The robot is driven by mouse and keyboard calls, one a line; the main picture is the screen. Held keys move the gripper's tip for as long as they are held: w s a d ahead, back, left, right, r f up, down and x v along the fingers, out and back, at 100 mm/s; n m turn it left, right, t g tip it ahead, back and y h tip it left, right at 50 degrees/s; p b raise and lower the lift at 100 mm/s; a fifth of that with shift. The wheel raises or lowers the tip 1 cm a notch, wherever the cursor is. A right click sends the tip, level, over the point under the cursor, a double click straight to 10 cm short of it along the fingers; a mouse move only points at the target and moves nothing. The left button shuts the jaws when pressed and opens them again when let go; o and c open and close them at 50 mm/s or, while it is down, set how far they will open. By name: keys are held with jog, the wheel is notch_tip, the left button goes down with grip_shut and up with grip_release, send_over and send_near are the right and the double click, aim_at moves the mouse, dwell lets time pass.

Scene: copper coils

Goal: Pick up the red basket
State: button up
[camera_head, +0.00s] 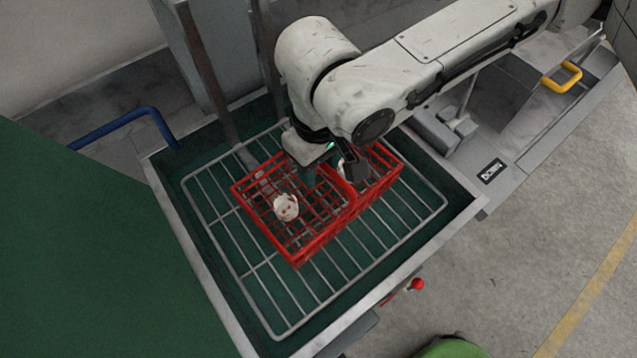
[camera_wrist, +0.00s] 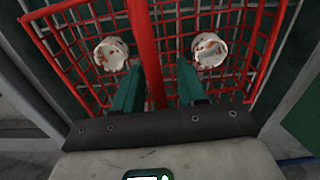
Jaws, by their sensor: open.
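The red basket (camera_head: 318,243) is a wire-mesh tray with a central handle, standing on the wire rack. In the wrist view its red handle (camera_wrist: 143,45) runs between my two green fingers. My gripper (camera_head: 328,176) is open over the middle of the basket, pointing down, and it also shows in the wrist view (camera_wrist: 157,78). The fingers are apart on either side of the handle; I cannot tell whether either touches it. A white, red-marked cup-like piece (camera_wrist: 111,54) lies on one side of the handle and another (camera_wrist: 209,50) on the other. My wrist hides part of the basket in the head view.
The grey wire rack (camera_head: 400,222) lies in a green-lined metal bin (camera_head: 462,203) with raised edges. A blue handle (camera_head: 128,121) is at the left and a red knob (camera_head: 417,285) at the front. A yellow handle (camera_head: 566,77) is at the upper right.

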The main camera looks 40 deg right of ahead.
jog(key=shift+f, duration=0.1)
grip_shut()
dwell(0.3)
dwell(0.4)
